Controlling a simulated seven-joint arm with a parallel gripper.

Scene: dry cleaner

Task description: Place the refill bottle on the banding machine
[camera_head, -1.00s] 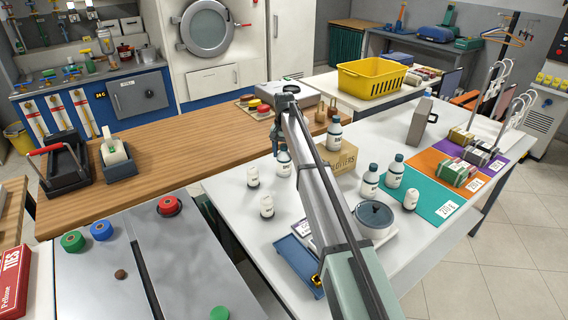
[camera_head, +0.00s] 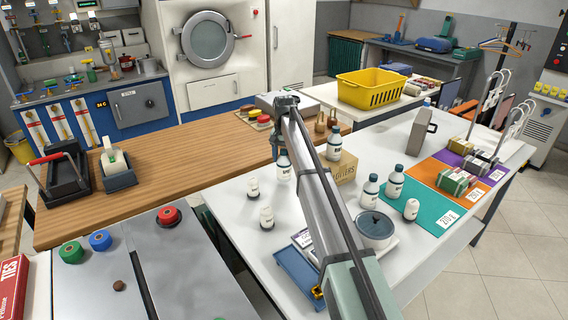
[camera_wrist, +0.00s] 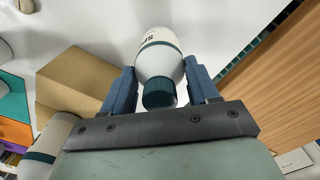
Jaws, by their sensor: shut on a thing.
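The refill bottle (camera_head: 284,172), white with a dark teal cap, is held upright or nearly so by my gripper (camera_head: 282,146) over the white table, beside the wooden counter. In the wrist view the bottle (camera_wrist: 160,52) sits between the two blue fingers (camera_wrist: 160,85), its cap toward me. The gripper is shut on it. The grey-topped unit (camera_head: 190,268) at lower left, with a dark slot, looks like the banding machine. I cannot tell the gap under the bottle.
A similar bottle (camera_head: 334,143) and a cardboard box (camera_head: 344,168) are close on the right. Small white bottles (camera_head: 266,217) stand nearer me.

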